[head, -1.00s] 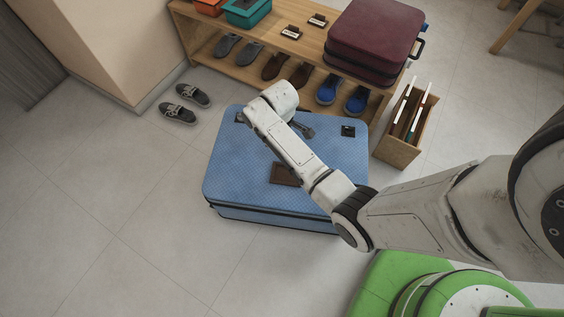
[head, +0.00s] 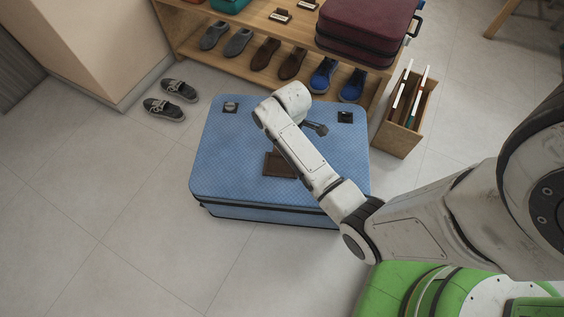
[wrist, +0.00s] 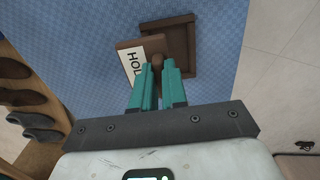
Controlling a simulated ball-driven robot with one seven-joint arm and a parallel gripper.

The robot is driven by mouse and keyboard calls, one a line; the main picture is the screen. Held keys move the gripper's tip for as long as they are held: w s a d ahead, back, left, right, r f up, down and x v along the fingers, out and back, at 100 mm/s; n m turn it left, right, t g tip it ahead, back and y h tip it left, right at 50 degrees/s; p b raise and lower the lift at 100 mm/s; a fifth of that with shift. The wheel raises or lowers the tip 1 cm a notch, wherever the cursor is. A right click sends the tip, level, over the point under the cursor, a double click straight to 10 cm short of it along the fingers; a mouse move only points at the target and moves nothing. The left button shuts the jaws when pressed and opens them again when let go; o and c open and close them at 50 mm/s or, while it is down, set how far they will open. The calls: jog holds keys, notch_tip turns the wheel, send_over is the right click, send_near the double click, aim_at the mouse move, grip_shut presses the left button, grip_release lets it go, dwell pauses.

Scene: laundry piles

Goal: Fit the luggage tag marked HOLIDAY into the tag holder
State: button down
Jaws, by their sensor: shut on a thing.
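The luggage tag (wrist: 131,61) is a brown plate with a white face. Only the letters HOL show in the wrist view; the rest is hidden by my fingers. My gripper (wrist: 158,64), with teal fingers, is shut on the tag's brown knob. The tag holder (wrist: 182,45) is a dark brown square frame on the blue suitcase (wrist: 100,25). The tag overlaps the holder's left side in the wrist view, offset from it; its height above the suitcase is unclear. In the head view the holder (head: 279,165) is partly covered by my arm, and the tag is hidden.
A wooden bench (head: 192,45) with several shoes and a maroon suitcase (head: 365,25) stands behind. A wooden box (head: 398,139) with upright boards is at right. Dark slippers (head: 165,108) lie on the floor at left. The floor in front and left is clear.

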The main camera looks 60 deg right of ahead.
jog(key=a+f, duration=0.1)
jog(key=a+f+b, duration=0.1)
jog(key=f, duration=0.1)
jog(key=shift+w+a+f, duration=0.2)
jog(key=shift+a+f, duration=0.1)
jog(key=shift+a, duration=0.1)
jog(key=f+b, duration=0.1)
jog(key=f, duration=0.1)
jog(key=a+f, duration=0.1)
jog(key=f, duration=0.1)
jog(key=shift+w+f+b, duration=0.1)
jog(key=shift+b, duration=0.3)
jog(key=c, duration=1.2)
grip_release()
jog(key=shift+o, duration=0.2)
notch_tip(320, 180, up, 12)
jog(key=p, duration=0.5)
jog(key=s+a+r+m+t, duration=0.1)
jog(key=s+a+r+m, duration=0.4)
jog(key=s+a, duration=0.5)
jog(key=s+r, duration=0.1)
jog(key=s, duration=0.1)
jog(key=shift+s+r, duration=0.35)
